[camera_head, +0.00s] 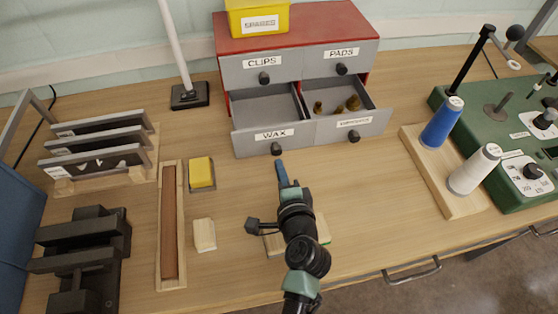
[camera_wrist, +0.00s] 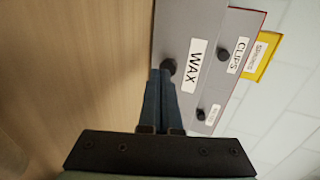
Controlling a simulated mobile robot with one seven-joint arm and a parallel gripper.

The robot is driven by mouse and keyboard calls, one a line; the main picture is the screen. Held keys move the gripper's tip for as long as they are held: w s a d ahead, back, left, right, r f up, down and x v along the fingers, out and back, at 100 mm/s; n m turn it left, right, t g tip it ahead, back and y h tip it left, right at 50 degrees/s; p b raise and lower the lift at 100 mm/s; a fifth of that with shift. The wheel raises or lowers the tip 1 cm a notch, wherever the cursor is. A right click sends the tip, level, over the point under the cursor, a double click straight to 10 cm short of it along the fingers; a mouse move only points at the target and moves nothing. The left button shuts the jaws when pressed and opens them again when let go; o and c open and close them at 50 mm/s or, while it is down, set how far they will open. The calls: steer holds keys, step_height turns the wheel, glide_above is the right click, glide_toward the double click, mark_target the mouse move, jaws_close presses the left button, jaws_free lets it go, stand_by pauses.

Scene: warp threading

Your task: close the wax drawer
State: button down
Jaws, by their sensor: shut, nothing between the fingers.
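The wax drawer (camera_head: 248,138) is the lower left drawer of a red cabinet with grey fronts (camera_head: 295,20). It stands pulled out, and its inside looks empty. Its round dark knob (camera_head: 276,149) sits below the WAX label. My gripper (camera_head: 280,165) is shut and empty, just in front of the knob. In the wrist view the blue fingertips (camera_wrist: 160,72) are together beside the dark knob (camera_wrist: 168,66) on the WAX front (camera_wrist: 187,90). I cannot tell whether they touch it.
The lower right drawer (camera_head: 352,127) is also out, with several brass pieces inside. The CLIPS (camera_head: 240,66) and PADS (camera_head: 362,56) drawers above are shut. A yellow block (camera_head: 201,172) and a pale block (camera_head: 204,234) lie left of my arm. Spools (camera_head: 442,124) stand right.

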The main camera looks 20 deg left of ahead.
steer(key=shift+w+a, duration=0.5)
steer(key=shift+w, duration=0.2)
